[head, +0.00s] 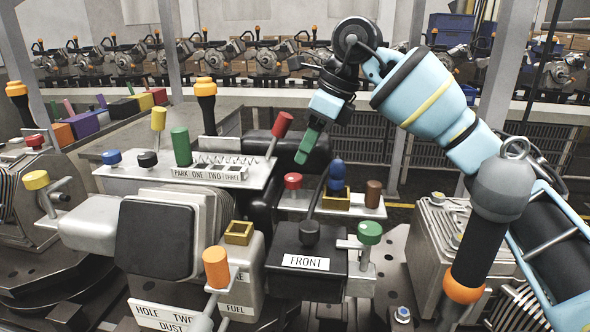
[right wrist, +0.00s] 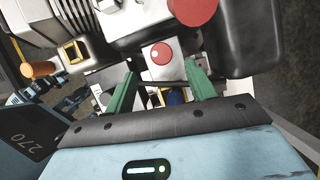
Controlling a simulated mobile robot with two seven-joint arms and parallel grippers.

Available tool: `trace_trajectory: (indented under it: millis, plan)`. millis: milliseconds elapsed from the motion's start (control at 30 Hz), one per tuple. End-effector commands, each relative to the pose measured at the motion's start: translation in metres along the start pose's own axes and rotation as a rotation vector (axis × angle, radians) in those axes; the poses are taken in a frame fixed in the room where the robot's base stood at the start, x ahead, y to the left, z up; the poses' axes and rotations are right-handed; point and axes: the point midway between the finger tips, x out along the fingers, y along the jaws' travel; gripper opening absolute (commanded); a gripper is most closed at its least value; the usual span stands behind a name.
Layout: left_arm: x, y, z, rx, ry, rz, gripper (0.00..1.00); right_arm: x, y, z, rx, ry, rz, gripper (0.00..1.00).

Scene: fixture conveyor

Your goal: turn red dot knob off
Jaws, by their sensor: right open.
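The likely red dot knob is a round red knob (head: 293,181) on a pale bracket, right of the labelled plate in the head view. In the right wrist view the red knob (right wrist: 161,53) sits on a pale plate just beyond the fingertips, roughly centred between them. I cannot make out a dot marking for certain. My right gripper (head: 307,146) has green fingers and hangs above the knob, apart from it. In the right wrist view its fingers (right wrist: 160,75) are spread, with nothing held. My left gripper does not show.
A red lever (head: 282,124) stands close behind and left of the gripper. A blue knob in a brass socket (head: 336,178) and a brown knob (head: 373,193) share the bracket. A black FRONT box (head: 306,262) with a lever and a green knob (head: 369,232) stand nearer.

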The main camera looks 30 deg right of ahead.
Motion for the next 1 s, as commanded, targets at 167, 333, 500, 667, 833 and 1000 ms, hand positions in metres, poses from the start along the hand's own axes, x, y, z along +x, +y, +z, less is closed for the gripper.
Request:
trace_trajectory:
  millis: [167,333,500,667,833,1000]
  plan:
    - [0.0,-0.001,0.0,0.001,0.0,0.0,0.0,0.029,0.0,-0.001,0.001,0.005,0.001,0.55]
    - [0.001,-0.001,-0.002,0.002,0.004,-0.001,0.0,0.051,0.0,-0.001,0.001,0.002,0.001,0.55]
    - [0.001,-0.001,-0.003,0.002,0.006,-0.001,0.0,0.065,0.0,-0.001,0.001,0.001,-0.001,0.55]
    - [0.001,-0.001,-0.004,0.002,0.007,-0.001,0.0,0.068,0.0,0.0,0.001,0.001,-0.001,0.55]
    - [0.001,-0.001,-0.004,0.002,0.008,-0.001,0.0,0.068,0.0,0.0,0.001,0.0,-0.001,0.55]
    - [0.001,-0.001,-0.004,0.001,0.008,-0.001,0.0,0.068,0.0,0.0,0.001,0.0,-0.001,0.33]
